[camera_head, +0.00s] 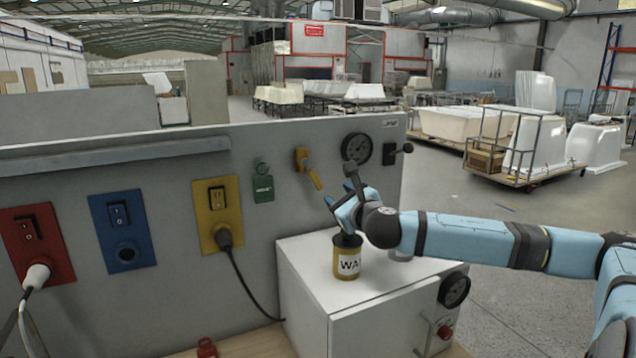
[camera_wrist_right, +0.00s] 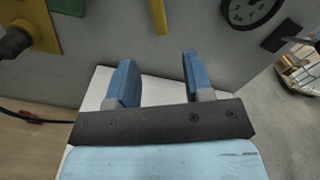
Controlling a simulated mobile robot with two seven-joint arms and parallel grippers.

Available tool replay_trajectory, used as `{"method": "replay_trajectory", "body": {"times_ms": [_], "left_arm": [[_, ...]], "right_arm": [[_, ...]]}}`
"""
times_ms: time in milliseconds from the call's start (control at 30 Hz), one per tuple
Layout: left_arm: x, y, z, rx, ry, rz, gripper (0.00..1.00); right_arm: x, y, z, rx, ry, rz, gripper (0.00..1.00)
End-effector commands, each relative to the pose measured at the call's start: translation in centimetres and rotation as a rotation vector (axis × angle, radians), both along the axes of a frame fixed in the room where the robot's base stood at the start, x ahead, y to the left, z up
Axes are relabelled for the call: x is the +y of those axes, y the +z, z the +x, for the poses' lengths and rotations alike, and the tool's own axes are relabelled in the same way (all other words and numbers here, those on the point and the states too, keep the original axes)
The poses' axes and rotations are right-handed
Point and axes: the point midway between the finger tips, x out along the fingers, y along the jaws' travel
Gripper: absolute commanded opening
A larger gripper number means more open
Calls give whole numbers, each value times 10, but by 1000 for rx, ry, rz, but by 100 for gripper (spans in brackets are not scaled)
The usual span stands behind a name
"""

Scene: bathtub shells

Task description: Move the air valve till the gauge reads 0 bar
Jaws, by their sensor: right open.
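A yellow valve handle (camera_head: 309,169) sits on the grey panel, slanting down to the right; its lower end shows at the top of the right wrist view (camera_wrist_right: 159,16). A round black gauge (camera_head: 357,148) is to its right, also in the right wrist view (camera_wrist_right: 250,8); its reading is too small to tell. A black lever (camera_head: 397,151) is right of the gauge. I cannot tell by label which handle is the air valve. My right gripper (camera_head: 346,198) is open and empty below the gauge and handle, its blue fingers (camera_wrist_right: 157,62) pointing at the panel. My left gripper is out of view.
Red (camera_head: 37,263), blue (camera_head: 122,208) and yellow (camera_head: 203,224) switch plates are at left. A green tag (camera_head: 263,188) hangs beside the handle.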

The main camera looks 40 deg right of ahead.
Motion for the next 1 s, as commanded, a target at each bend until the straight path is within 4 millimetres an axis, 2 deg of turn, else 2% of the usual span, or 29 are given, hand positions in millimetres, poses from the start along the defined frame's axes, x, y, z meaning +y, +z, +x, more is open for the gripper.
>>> {"method": "replay_trajectory", "body": {"times_ms": [267,500,700,1000], "left_arm": [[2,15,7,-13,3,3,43],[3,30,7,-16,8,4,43],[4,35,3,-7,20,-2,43],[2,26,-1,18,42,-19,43]], "right_arm": [[-8,3,30,-3,0,6,47],[-21,4,70,-3,0,6,47],[-29,2,98,-1,1,3,47],[-33,0,110,1,4,-1,47]]}}
